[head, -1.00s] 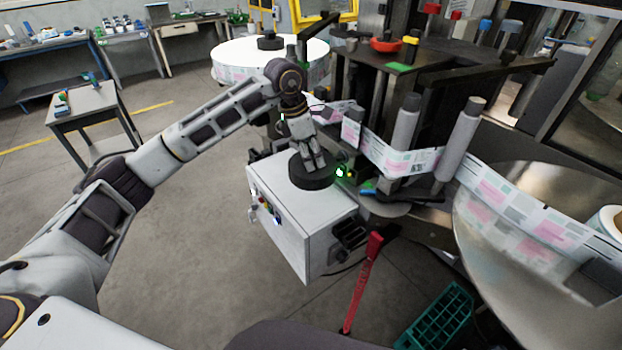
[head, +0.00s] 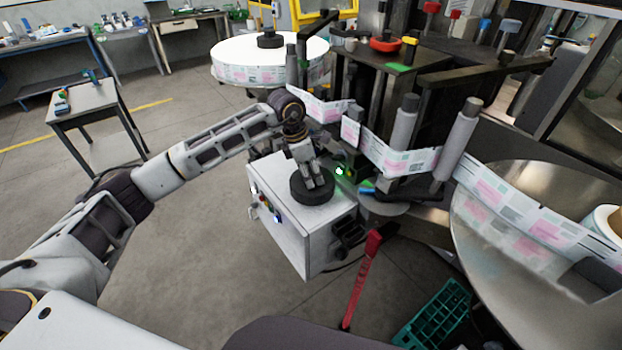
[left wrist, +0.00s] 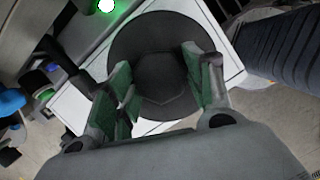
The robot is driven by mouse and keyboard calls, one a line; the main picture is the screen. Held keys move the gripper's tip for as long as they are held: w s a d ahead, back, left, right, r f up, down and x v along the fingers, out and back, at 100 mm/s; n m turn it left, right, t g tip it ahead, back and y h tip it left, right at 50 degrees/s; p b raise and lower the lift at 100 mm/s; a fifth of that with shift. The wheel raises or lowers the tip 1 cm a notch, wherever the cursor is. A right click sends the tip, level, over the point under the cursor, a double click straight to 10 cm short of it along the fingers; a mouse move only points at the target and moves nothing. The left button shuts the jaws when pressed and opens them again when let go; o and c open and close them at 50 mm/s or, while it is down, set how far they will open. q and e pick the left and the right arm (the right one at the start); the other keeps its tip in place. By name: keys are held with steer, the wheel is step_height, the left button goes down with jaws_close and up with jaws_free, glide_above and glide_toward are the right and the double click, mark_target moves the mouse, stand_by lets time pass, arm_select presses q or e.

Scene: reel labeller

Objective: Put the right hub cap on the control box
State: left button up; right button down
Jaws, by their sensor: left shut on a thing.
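The black round hub cap (head: 312,195) is at the top of the white control box (head: 285,232), near its back right part. My left gripper (head: 314,183) points down and is shut on the cap's raised middle. In the left wrist view the cap's dark disc (left wrist: 151,35) shows beyond the green-padded fingers of the left gripper (left wrist: 155,85), with the white box top (left wrist: 85,60) around it. I cannot tell whether the cap touches the box top. Another black hub cap (head: 270,41) sits on the white reel at the back. My right gripper is out of view.
The labeller with its rollers and printed label strip (head: 395,160) stands just right of the box. A green light (head: 340,171) glows beside the cap. A red handle (head: 361,280) and a green crate (head: 433,318) are in front.

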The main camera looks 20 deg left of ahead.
mark_target(300, 182)
arm_select(q)
steer(key=shift+f, duration=1.4)
steer(key=shift+f, duration=0.15)
steer(key=o, duration=1.2)
steer(key=shift+p, duration=0.3)
steer(key=b+v, duration=0.2)
steer(key=v, duration=1)
steer(key=shift+b, duration=0.3)
